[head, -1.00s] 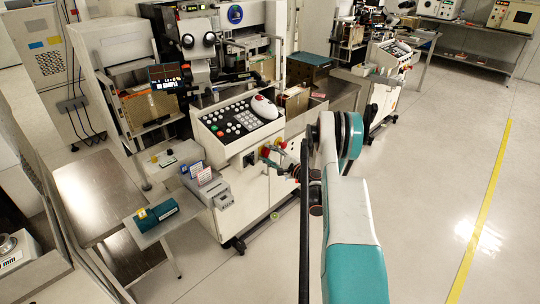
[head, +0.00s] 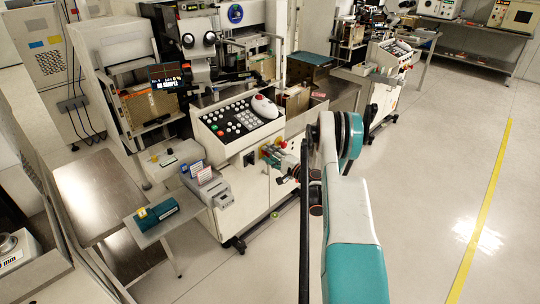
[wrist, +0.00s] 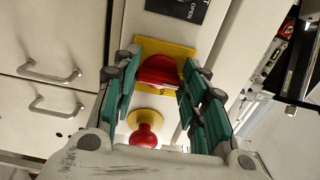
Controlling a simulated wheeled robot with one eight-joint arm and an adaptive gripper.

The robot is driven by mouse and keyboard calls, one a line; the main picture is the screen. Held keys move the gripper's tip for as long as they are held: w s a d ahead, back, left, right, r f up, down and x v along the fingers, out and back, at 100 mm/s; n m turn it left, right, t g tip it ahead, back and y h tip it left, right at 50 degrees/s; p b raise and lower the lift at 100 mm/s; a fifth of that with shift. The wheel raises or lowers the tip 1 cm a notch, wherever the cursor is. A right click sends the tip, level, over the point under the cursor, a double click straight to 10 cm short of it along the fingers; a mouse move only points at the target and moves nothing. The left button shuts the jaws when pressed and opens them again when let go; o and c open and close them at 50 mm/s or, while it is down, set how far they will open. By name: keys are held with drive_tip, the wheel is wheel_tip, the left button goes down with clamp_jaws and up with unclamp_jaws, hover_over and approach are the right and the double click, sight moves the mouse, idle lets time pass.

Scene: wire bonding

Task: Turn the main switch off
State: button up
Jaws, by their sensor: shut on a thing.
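The main switch is a red knob (wrist: 158,68) on a square yellow plate (wrist: 165,46), on the pale front of the bonding machine. In the wrist view the green-padded fingers of my gripper (wrist: 160,77) stand on both sides of the knob and are shut on it. In the head view my gripper (head: 276,156) is at the machine's front below the keypad panel, and it partly hides the switch. A red mushroom button (wrist: 145,136) with a yellow collar sits below the knob in the wrist view, between the finger bases.
Drawers with metal handles (wrist: 48,73) are at left in the wrist view. The keypad console (head: 238,122) is above my gripper. Open floor (head: 440,190) lies to the right.

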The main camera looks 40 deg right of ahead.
drive_tip(key=shift+f, duration=0.1)
drive_tip(key=o, duration=1.1)
drive_tip(key=shift+c, duration=0.2)
drive_tip(key=s, duration=0.7)
drive_tip(key=shift+s+d, duration=0.25)
